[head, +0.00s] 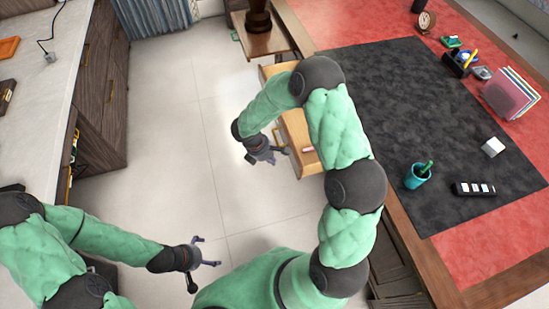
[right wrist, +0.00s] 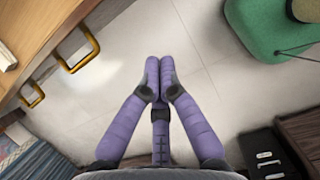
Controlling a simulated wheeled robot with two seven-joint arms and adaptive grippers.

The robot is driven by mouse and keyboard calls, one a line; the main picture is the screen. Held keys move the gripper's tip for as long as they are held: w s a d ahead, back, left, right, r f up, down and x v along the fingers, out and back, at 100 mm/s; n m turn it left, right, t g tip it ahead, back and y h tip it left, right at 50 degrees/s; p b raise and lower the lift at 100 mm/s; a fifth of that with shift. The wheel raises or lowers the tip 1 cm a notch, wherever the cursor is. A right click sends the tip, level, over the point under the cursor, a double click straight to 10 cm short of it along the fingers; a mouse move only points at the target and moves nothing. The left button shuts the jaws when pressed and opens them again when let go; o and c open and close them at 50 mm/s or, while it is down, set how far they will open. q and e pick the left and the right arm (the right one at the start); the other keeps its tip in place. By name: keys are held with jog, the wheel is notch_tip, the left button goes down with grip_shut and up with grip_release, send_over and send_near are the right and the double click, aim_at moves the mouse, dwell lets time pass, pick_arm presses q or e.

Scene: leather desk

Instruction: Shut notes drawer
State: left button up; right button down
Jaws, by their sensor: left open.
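A pale wooden drawer (head: 294,133) stands pulled out from the left side of the desk, partly hidden behind my right arm. A small pinkish thing lies in it. I cannot tell whether it is the notes drawer. My right gripper (head: 270,157) is just left of this drawer. In the right wrist view, its purple fingers (right wrist: 159,70) meet at the tips with nothing between them. A wooden front (right wrist: 32,35) with yellow handles (right wrist: 80,52) is to their left, apart from them. My left gripper (head: 207,262) is open and empty over the floor at lower left.
The desk's dark mat (head: 400,110) holds a teal cup (head: 416,177), a black strip (head: 474,189) and a white block (head: 493,147). A cabinet (head: 97,90) with a counter stands at left. Tiled floor (head: 180,140) between cabinet and desk is clear.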

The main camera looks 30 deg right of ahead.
jog(key=b, duration=0.4)
send_over(295, 169)
jog(key=a, duration=0.3)
notch_tip(295, 169, down, 9)
jog(key=shift+w, duration=0.25)
jog(key=shift+d, duration=0.1)
jog(key=shift+s+d, duration=0.1)
jog(key=shift+d, duration=0.3)
jog(key=s+d, duration=0.1)
jog(key=d, duration=0.6)
jog(key=s+d, duration=0.2)
jog(key=d, duration=0.6)
jog(key=s+d+p, duration=0.1)
jog(key=s+d, duration=0.1)
jog(key=d, duration=0.6)
jog(key=shift+s, duration=0.15)
